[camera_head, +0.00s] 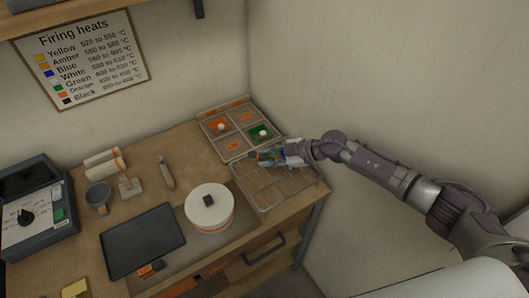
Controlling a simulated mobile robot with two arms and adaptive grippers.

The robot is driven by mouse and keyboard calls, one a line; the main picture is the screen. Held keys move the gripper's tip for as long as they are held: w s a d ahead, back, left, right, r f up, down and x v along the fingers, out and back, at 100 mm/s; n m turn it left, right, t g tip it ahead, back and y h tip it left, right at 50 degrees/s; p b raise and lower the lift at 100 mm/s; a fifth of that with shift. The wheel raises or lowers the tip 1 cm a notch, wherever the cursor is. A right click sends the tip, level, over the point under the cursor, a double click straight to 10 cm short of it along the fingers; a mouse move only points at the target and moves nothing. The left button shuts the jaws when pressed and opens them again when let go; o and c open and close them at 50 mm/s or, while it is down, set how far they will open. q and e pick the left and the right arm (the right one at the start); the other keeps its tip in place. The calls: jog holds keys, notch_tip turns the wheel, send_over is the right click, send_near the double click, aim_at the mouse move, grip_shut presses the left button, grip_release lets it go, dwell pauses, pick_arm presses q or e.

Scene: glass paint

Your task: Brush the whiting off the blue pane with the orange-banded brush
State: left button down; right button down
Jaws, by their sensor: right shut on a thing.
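My right gripper (268,155) is at the back edge of the wire rack, close to the front of the divided tray. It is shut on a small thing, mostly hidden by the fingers. A dark end with a little orange shows at the tips, but I cannot tell for sure that it is the orange-banded brush. A bluish patch shows around the fingers; I cannot tell whether it is the blue pane. No whiting can be made out there. My left gripper is not in view.
The divided tray (226,142) holds an orange piece (221,126) and a green piece (258,132), each with a white knob or lump. The wire rack (276,190) has bare bars in front. A round white lidded pot (210,216) and black tray (142,241) stand left.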

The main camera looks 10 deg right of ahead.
jog(key=shift+s+d+f, duration=0.1)
jog(key=shift+s+f, duration=0.1)
jog(key=shift+s, duration=0.05)
jog(key=shift+w, duration=0.1)
